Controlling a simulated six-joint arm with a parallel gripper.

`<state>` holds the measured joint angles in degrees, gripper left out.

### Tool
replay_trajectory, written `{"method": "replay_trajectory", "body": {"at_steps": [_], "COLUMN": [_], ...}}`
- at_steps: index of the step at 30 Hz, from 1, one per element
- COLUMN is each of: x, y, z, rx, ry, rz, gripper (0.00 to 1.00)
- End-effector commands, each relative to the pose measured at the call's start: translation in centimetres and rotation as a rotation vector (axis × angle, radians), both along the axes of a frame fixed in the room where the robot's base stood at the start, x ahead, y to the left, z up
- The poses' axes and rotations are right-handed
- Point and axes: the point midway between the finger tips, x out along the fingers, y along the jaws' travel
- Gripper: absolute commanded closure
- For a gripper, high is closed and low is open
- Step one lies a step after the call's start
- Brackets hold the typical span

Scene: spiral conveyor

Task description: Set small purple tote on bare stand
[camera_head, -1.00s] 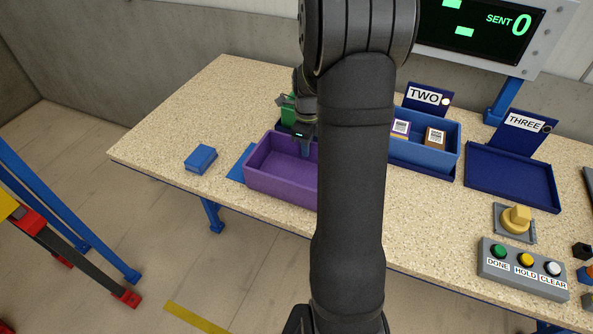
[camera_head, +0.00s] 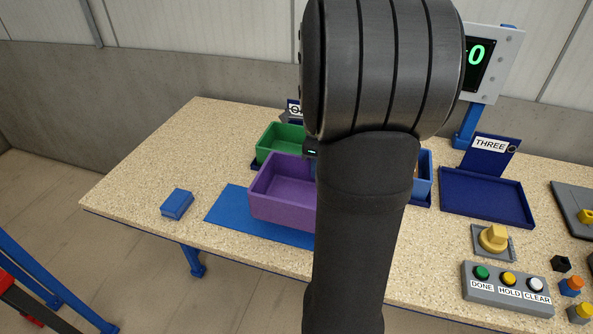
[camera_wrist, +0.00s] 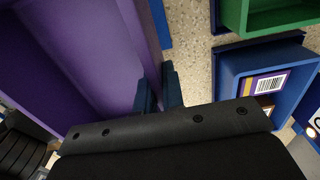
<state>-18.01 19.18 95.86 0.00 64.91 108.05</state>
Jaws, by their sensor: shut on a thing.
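A purple tote (camera_head: 275,207) is over the blue mat (camera_head: 225,213) at the front of the table. It looks raised a little above the mat; the exact gap cannot be told. In the wrist view my gripper (camera_wrist: 160,92) is shut on the side wall of the purple tote (camera_wrist: 85,60), and the tote looks empty. My arm hides the gripper and the tote's right end in the head view. The bare stand marked THREE (camera_head: 487,197) is a dark blue empty tray at the right, with an upright sign behind it.
A green tote (camera_head: 280,140) stands behind the purple one. A blue tote (camera_head: 424,175), partly hidden by my arm, holds labelled boxes in the wrist view. A blue block (camera_head: 177,204) lies left. A yellow knob (camera_head: 493,238) and a button box (camera_head: 505,290) are front right.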

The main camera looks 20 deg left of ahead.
Motion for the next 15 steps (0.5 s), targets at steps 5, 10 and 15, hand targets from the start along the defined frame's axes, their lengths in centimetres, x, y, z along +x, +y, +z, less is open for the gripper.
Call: {"method": "replay_trajectory", "body": {"at_steps": [5,10,15], "x": [-0.1,-0.1,0.9], "y": [-1.9,-2.5,-3.2], "z": [1.1,1.5,2.1], "rx": [0.000,0.000,0.000], "ry": [-0.001,0.000,0.000], "rz": [-0.001,0.013,0.123], "gripper": [1.00,1.00,1.00]}}
